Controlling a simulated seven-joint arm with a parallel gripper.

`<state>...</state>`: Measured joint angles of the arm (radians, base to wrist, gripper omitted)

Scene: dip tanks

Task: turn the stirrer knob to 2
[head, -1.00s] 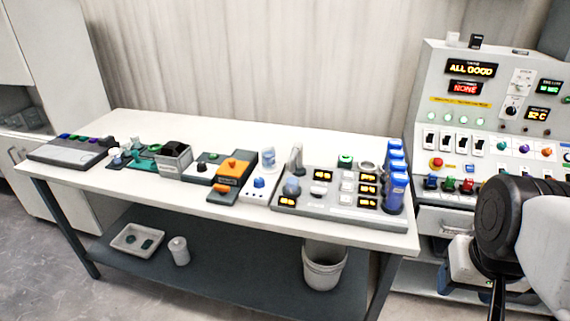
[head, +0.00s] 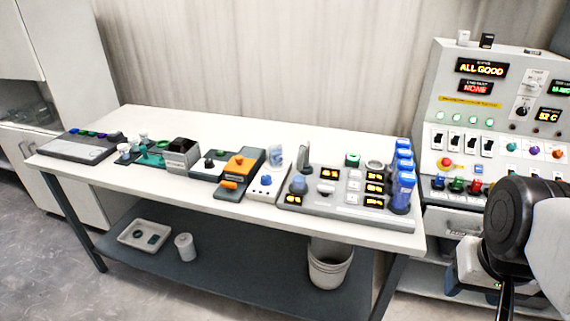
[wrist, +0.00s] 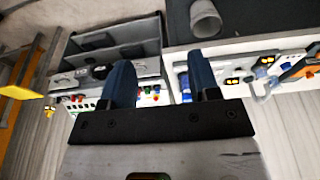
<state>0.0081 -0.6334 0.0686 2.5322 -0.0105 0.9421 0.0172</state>
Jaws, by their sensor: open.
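A small white unit with a blue knob (head: 266,181) stands on the bench near its middle, with a clear bluish vessel (head: 275,157) behind the knob. It may be the stirrer; its markings are too small to read, so I cannot tell the knob's setting. Another blue knob (head: 298,184) sits on the grey panel to its right. My gripper (wrist: 162,82) shows in the wrist view with its two blue fingers apart and nothing between them. It is away from the bench controls. In the head view my arm is at the lower right, and the fingertips cannot be made out.
The white bench (head: 130,113) carries several devices, including an orange unit (head: 241,168) and blue bottles (head: 403,180). A control cabinet (head: 436,105) with switches and coloured knobs stands at the right. A white bucket (head: 330,268) is below the bench. The bench's back strip is clear.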

